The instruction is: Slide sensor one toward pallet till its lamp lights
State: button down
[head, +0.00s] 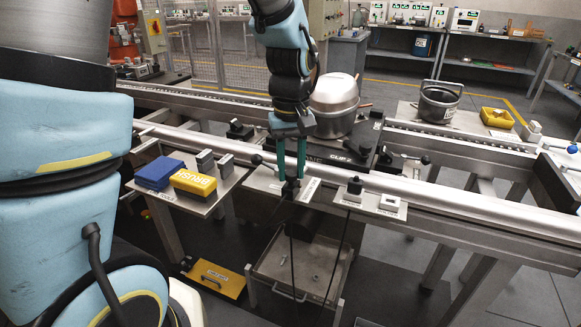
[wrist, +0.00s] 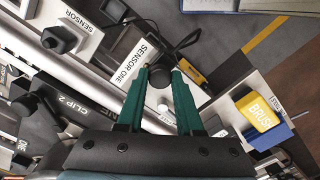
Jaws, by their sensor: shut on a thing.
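My gripper (head: 291,177) points down at the front rail and is shut on the dark knob of sensor one (head: 290,190). In the wrist view the teal fingertips (wrist: 160,72) stand on either side of the round black knob (wrist: 158,78). The white SENSOR ONE label (wrist: 136,62) lies beside it. The pallet (head: 352,150) is a dark plate behind the rail, marked CLIP 2, with a silver compressor (head: 335,100) on it. No lit lamp can be made out on sensor one; the fingers partly hide it.
A second sensor (head: 354,188) stands right of sensor one on the rail. At left, a small shelf holds a blue block (head: 155,175), a yellow BRUSH block (head: 194,183) and metal blocks. Black cables hang over a grey tray (head: 268,277) below.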

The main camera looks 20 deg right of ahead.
jog(key=shift+w+d, duration=0.25)
jog(key=c, duration=0.5)
grip_release()
jog(key=shift+c, duration=0.2)
notch_tip(320, 180, up, 11)
jog(key=shift+f, duration=0.1)
